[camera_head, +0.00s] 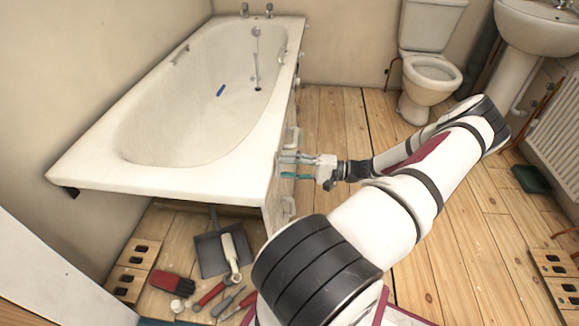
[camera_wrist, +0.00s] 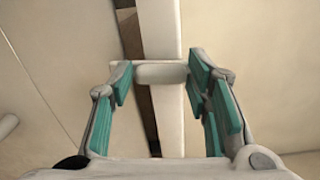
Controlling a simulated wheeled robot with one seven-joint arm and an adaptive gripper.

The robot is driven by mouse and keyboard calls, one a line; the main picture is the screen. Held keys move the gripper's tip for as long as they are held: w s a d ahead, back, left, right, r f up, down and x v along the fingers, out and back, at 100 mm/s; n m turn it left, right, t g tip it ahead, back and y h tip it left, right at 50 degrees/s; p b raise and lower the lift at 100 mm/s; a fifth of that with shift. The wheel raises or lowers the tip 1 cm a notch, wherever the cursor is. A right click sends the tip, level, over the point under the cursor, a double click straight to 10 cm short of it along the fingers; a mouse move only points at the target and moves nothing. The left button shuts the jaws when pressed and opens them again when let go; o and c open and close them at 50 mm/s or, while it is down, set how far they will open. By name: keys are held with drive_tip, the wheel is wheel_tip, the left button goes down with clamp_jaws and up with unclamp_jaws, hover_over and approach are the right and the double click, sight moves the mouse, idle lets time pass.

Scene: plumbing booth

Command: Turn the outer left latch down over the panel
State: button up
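The bath's side panel (camera_head: 275,206) stands under the right rim of the white bathtub and is seen very edge-on. My gripper (camera_head: 289,166) is at this side, its teal-padded fingers pointing left at the panel. In the wrist view my gripper (camera_wrist: 159,82) has its fingers spread wide. A short pale bar, apparently the latch (camera_wrist: 160,74), lies crosswise between the fingertips, over a pale upright strip (camera_wrist: 166,120). I cannot tell whether the pads touch its ends. In the head view this latch is hidden at the fingertips.
A white fitting (camera_head: 291,138) shows beyond my gripper and another (camera_head: 289,207) nearer. A dustpan (camera_head: 212,252), a red brush (camera_head: 172,284) and several hand tools lie on the floor at the tub's near end. The wooden floor right of the tub is mostly clear towards the toilet (camera_head: 430,70).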

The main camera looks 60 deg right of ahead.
drive_tip(key=shift+o, duration=1)
drive_tip(key=shift+s, duration=0.1)
drive_tip(key=v, duration=1.2)
